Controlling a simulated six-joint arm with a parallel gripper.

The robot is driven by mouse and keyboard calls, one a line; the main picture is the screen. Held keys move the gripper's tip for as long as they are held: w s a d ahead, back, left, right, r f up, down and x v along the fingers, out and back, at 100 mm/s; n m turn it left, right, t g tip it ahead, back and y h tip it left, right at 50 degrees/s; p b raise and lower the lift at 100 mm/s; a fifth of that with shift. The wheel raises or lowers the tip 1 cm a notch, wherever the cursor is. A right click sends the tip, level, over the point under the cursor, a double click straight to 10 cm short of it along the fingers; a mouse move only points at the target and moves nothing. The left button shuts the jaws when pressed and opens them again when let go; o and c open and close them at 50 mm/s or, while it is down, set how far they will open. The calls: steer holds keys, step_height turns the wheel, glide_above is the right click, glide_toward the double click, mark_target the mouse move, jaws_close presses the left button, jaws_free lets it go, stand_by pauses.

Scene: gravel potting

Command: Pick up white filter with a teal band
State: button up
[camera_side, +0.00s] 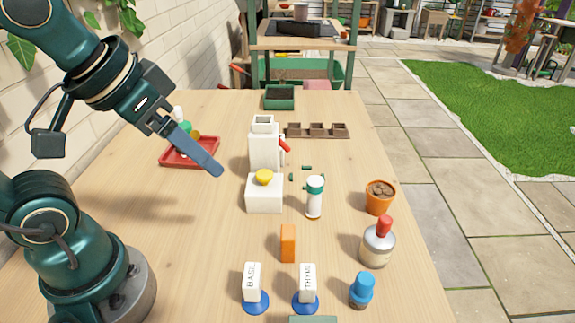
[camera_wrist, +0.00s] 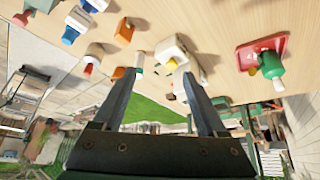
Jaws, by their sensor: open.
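The white filter with a teal band (camera_side: 314,206) stands upright on the wooden table, right of the white box with a yellow knob. In the wrist view the filter (camera_wrist: 140,58) shows near the tip of the left finger. My gripper (camera_side: 217,170) is up in the air to the left of the filter, over the table and apart from it. In the wrist view the two fingers of my gripper (camera_wrist: 156,74) are spread, with nothing between them.
The white box with a yellow knob (camera_side: 264,195) and a white dispenser with a red handle (camera_side: 263,148) stand between my gripper and the filter. Several small green pieces lie behind the filter. A terracotta pot (camera_side: 379,197), a red-topped bottle (camera_side: 378,246) and an orange block (camera_side: 288,243) stand nearby. A red tray (camera_side: 207,160) lies left.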

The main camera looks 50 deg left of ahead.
steer(key=w+d+r+g, duration=0.1)
steer(key=w+r, duration=0.2)
steer(key=w, duration=0.5)
steer(key=g, duration=0.3)
glide_above(315, 180)
steer(key=a, duration=0.1)
steer(key=f, duration=0.8)
steer(key=shift+s+a+f, duration=0.15)
steer(key=shift+s+f, duration=0.05)
steer(key=shift+f, duration=0.15)
steer(key=f, duration=0.2)
steer(key=d+f+g, duration=0.1)
steer(key=f, duration=0.2)
steer(key=f+g, duration=0.1)
steer(key=f, duration=0.1)
steer(key=shift+w+d+f+m, duration=0.15)
steer(key=shift+w+f+m, duration=0.05)
steer(key=shift+f+m, duration=0.15)
steer(key=shift+f, duration=2.55)
jaws_close()
